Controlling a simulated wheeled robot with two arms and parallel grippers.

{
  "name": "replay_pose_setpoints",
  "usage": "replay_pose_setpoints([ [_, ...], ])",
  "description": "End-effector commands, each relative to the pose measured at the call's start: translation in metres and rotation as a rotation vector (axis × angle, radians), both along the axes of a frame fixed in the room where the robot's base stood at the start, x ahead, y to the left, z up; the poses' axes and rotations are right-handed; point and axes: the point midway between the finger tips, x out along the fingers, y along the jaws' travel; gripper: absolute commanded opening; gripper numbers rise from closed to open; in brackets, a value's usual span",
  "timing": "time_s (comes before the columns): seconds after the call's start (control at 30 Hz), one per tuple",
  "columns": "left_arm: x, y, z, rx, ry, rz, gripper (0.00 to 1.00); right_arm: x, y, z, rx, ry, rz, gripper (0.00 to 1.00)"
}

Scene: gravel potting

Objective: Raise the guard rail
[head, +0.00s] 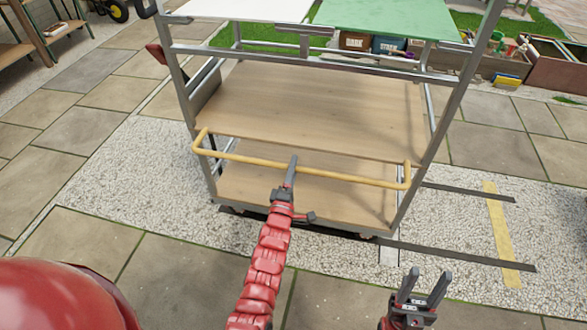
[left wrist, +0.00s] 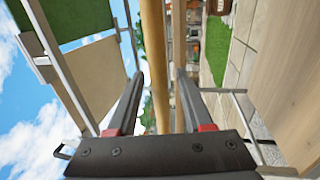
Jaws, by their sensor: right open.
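The yellow guard rail (head: 240,158) hangs across the front of the trolley (head: 420,185), at about the front edge of its middle wooden shelf. It is a long bar with a bent arm at each end. My left gripper (head: 293,162) is at the middle of the bar, its fingers overlapping it in the head view. In the left wrist view the rail (left wrist: 154,60) runs between the two separated fingers of this gripper (left wrist: 160,78), with a gap on each side. My right gripper (head: 428,275) is open and empty, low at the right, away from the trolley.
The trolley has wooden shelves (head: 310,110) and a top with white and green panels (head: 380,18). Dark strips (head: 460,256) and a yellow strip (head: 500,235) lie on the gravel at right. Paving at left is clear. Labelled bins (head: 388,45) stand behind.

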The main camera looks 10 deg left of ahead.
Motion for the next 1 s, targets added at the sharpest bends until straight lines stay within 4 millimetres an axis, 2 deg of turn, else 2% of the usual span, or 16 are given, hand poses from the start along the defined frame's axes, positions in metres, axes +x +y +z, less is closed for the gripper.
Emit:
replay_pose_setpoints([
  [0.03, 0.0000, 0.0000, 0.0000, 0.000, 0.000, 0.000, 0.40, 0.0000, 0.0000, 0.0000, 0.000, 0.000, 0.000, 0.50],
  [0.27, -0.0001, 0.0000, 0.0000, 0.000, 0.000, 0.000, 0.00, 0.0000, 0.0000, 0.0000, 0.000, 0.000, 0.000, 0.50],
  [1.0, -0.0002, 0.0001, -0.0004, 0.000, 0.001, 0.000, 0.00, 0.0000, 0.0000, -0.0001, 0.000, 0.000, 0.000, 0.50],
])
